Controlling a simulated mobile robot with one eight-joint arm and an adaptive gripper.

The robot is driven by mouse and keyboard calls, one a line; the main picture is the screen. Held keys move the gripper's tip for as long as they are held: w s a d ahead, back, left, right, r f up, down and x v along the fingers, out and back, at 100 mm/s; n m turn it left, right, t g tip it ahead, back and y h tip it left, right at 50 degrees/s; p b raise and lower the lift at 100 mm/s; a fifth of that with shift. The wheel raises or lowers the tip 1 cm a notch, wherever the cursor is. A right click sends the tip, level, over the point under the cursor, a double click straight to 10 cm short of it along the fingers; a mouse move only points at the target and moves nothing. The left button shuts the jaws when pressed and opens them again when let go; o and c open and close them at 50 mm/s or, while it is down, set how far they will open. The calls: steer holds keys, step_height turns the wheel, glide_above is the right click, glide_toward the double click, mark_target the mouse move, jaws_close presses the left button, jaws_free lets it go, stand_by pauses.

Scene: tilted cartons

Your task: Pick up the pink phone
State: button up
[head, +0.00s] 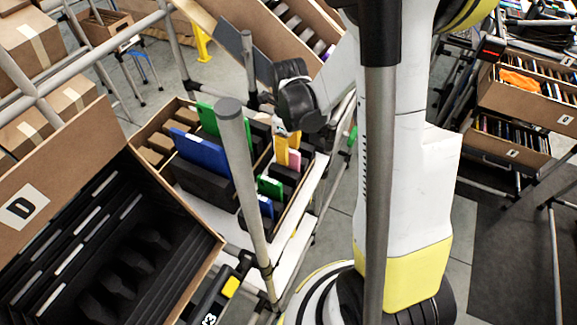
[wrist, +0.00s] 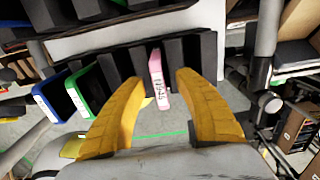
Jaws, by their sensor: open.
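The pink phone (wrist: 158,80) stands upright in a slot of a black foam holder (wrist: 122,66) in the wrist view, its narrow edge with dark lettering facing the camera. My gripper (wrist: 166,82) is open, with one yellow finger on each side of the phone and gaps showing on both sides. In the head view the gripper (head: 287,148) reaches down into a carton (head: 291,207) of foam holders. A small part of the pink phone (head: 295,159) shows just right of the yellow fingers there.
A green item (wrist: 88,86) and a blue item (wrist: 54,98) stand in slots left of the gripper in the wrist view. In the head view, a grey post (head: 240,170) rises in front of the carton, and carton D (head: 22,207) stands at left.

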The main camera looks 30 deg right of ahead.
jaws_close()
steer(key=shift+r, duration=0.15)
